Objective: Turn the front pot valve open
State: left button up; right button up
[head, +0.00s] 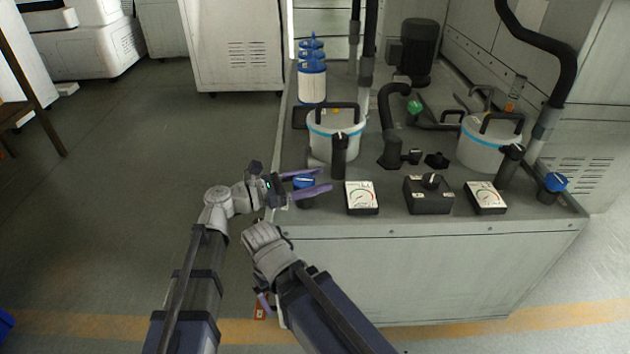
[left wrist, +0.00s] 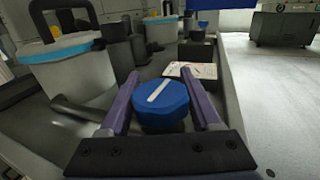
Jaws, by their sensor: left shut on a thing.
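A blue valve knob (head: 304,182) with a white line on top stands at the near left corner of the grey bench, in front of a white pot (head: 334,141) with a blue band. My left gripper (head: 318,181) is shut on this knob, one purple finger on each side. In the left wrist view the knob (left wrist: 161,106) sits between the fingers, and its white line slants up to the right. A second blue valve knob (head: 555,182) stands at the bench's right corner near another pot (head: 488,149). My right gripper (head: 262,299) shows partly beside the bench's front; its fingers are mostly hidden.
Two dial gauges (head: 361,198) (head: 486,198) and a black switch box (head: 428,196) line the bench's front edge. A black upright handle (head: 340,155) stands close behind the held knob. Blue-capped bottles (head: 312,76) stand farther back. The floor (head: 120,160) to the left is clear.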

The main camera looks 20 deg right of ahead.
aim_at(294, 187)
pick_arm(q)
jog(key=shift+w+n+t, duration=0.2)
jog(key=shift+n+t, duration=0.7)
jog(key=shift+t, duration=0.5)
jog(key=o, duration=1.4)
jog(key=shift+c, duration=0.2)
jog(key=v, duration=0.8)
jog(key=shift+r, duration=0.15)
jog(key=shift+d, duration=0.1)
